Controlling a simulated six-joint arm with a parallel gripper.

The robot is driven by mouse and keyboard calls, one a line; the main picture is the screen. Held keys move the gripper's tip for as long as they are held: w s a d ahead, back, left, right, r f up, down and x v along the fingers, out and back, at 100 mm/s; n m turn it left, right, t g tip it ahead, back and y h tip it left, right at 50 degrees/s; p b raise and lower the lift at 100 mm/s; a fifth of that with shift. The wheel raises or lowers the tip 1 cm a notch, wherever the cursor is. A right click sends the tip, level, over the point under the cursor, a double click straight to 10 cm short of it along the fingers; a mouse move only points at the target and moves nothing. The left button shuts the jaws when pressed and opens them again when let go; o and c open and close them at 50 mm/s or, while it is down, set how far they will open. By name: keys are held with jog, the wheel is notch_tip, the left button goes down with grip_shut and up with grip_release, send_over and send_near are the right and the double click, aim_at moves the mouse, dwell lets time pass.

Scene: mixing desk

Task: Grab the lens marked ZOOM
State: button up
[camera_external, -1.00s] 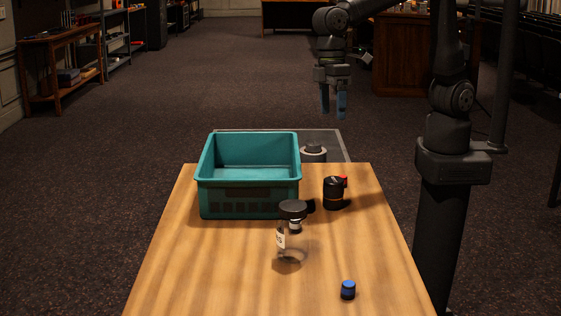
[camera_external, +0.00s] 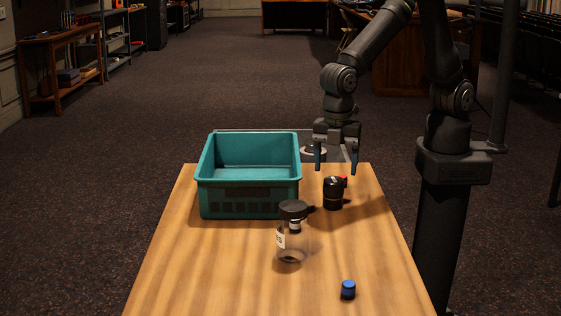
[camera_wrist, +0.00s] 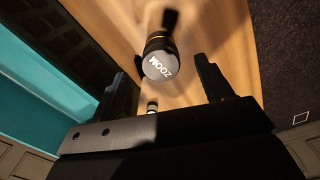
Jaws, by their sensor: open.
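The ZOOM lens (camera_wrist: 158,62) shows in the wrist view as a dark cylinder with a yellow ring and a grey end face with white lettering. In the external view a black lens (camera_external: 333,194) stands upright on the table, right of the teal bin; its lettering cannot be read there. My gripper (camera_external: 336,167) is open and empty, fingers down, above and just behind this lens. In the wrist view the lens lies between the directions of the two open fingers (camera_wrist: 162,72), with no contact visible.
The teal bin (camera_external: 249,205) stands close on the left. A clear jar (camera_external: 292,245) with a dark top stands in front of the lens. A small blue-topped object (camera_external: 348,290) is near the table's front. A red item (camera_external: 344,181) shows behind the lens.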

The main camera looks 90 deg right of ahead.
aim_at(333, 194)
notch_tip(333, 194, down, 3)
jog(key=shift+f, duration=0.15)
jog(key=shift+w+a+f, duration=0.1)
jog(key=shift+a+f, duration=0.1)
jog(key=shift+f, duration=1.15)
jog(key=shift+w+a+f, duration=0.1)
jog(key=shift+a+f, duration=0.05)
jog(key=shift+f, duration=1.15)
jog(key=c, duration=1.3)
jog(key=shift+r, duration=0.1)
